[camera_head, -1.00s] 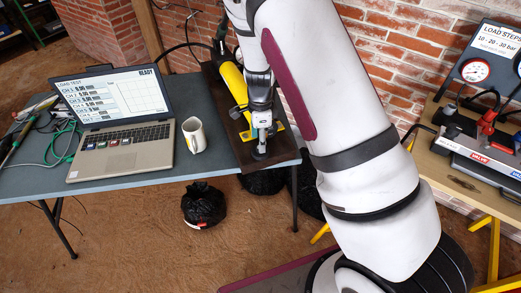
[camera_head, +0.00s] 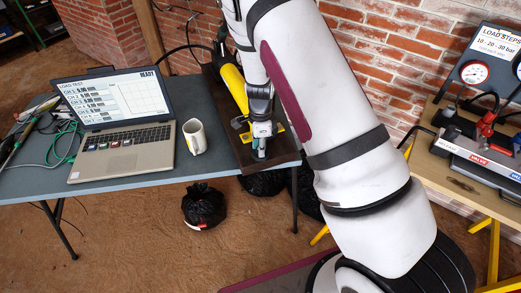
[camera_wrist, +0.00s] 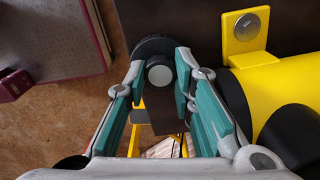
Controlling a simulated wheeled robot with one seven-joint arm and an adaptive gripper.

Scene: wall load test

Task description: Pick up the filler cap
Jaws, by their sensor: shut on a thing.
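The filler cap (camera_wrist: 159,74), dark with a round grey top, sits between my fingertips in the wrist view. My gripper (camera_wrist: 160,66) is shut on it, with a teal-padded finger on each side. In the head view my gripper (camera_head: 259,150) points down at the front of the dark board on the table, left of my arm. The cap is mostly hidden there by the fingers. I cannot tell whether it is clear of what is under it.
A yellow cylinder (camera_head: 233,88) lies on the dark board (camera_head: 284,154) close to my gripper; its bolted yellow bracket (camera_wrist: 243,32) shows in the wrist view. A white mug (camera_head: 195,137) and a laptop (camera_head: 120,125) stand to the left. A gauge bench (camera_head: 460,180) is at right.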

